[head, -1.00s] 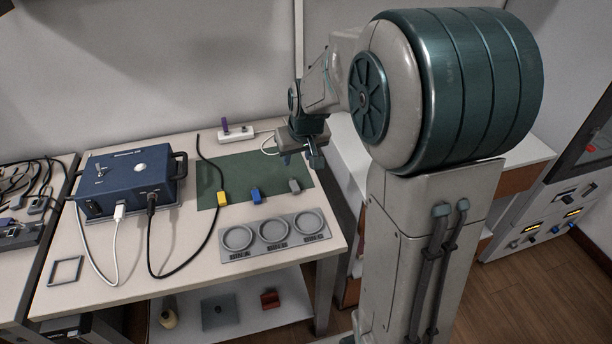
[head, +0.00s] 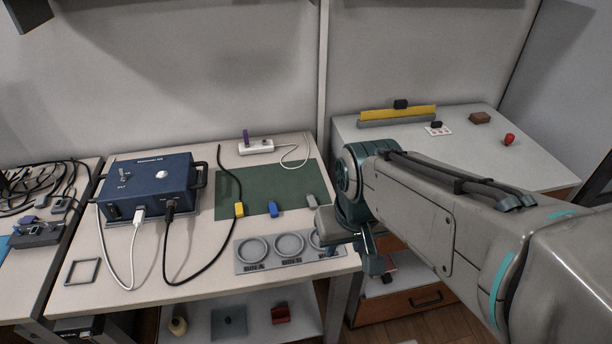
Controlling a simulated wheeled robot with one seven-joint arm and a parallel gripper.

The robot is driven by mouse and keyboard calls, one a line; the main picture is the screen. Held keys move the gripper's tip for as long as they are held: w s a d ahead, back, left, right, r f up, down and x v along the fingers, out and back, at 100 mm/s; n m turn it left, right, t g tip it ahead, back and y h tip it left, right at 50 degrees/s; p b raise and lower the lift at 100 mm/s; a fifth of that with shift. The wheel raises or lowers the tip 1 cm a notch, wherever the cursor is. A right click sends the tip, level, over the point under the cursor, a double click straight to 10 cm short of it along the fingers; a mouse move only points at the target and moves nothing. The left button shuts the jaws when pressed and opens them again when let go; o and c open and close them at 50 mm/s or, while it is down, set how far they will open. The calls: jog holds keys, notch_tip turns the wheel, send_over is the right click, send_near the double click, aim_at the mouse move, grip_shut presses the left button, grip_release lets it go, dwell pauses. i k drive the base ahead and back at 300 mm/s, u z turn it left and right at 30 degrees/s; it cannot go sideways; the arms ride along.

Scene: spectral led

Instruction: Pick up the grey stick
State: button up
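The grey stick (head: 311,201) lies near the right end of the green mat (head: 240,199). A blue stick (head: 273,209) and a yellow stick (head: 239,209) lie to its left along the mat's front edge. My gripper (head: 348,240) is just to the right and in front of the grey stick, above the table's right edge. Its fingers look spread apart, with nothing seen between them. It hides part of the rightmost ring of the grey bin plate (head: 262,263).
A blue box (head: 150,187) with white and black cables stands on the left of the table. A white power strip (head: 256,147) with a purple stick (head: 246,136) is behind the mat. A second table (head: 460,150) stands to the right.

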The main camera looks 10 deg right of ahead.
aim_at(312, 205)
jog(key=z, duration=0.4)
jog(key=k, duration=1.05)
jog(key=u, duration=0.5)
jog(key=i, duration=1.35)
jog(key=z, duration=0.45)
